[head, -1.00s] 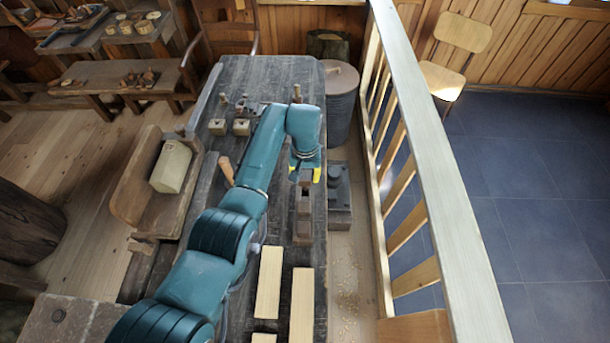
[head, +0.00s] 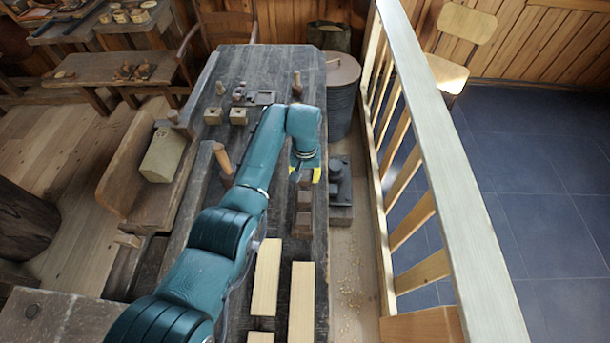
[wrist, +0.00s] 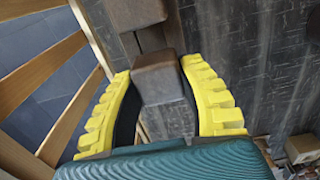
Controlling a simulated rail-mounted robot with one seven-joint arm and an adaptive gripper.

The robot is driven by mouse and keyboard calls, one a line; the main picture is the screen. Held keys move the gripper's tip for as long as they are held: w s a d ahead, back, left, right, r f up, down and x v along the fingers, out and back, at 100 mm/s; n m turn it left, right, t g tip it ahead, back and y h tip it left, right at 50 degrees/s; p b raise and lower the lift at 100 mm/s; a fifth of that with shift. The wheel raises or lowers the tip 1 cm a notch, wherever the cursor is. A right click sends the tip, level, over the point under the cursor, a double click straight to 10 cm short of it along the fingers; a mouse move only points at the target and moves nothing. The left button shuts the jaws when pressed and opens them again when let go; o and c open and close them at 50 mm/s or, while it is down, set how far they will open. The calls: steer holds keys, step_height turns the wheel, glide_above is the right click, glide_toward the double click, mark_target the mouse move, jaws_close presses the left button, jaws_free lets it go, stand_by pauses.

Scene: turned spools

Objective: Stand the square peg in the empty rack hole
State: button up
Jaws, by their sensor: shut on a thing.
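My gripper (head: 305,176) is over the right part of the dark workbench (head: 275,70). Its yellow fingers also show in the wrist view (wrist: 168,100), shut on both sides of a brown squared peg (wrist: 158,76). The peg's end face points toward the wrist camera; its far end is hidden. Another brown squared block (wrist: 137,13) shows just beyond it. In the head view, brown blocks (head: 302,224) stand in line just in front of the gripper. I cannot make out a rack hole, nor whether the peg touches anything.
A dark metal tool (head: 338,182) sits right of the gripper, and a wooden railing (head: 440,140) runs beyond. Small pale blocks (head: 213,116) and an upright handle (head: 222,158) stand to the left.

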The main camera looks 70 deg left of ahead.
steer(key=shift+f, duration=0.25)
stand_by(0.3)
steer(key=o, duration=1.6)
steer(key=shift+r, duration=0.1)
step_height(320, 180, up, 8)
steer(key=p, duration=0.7)
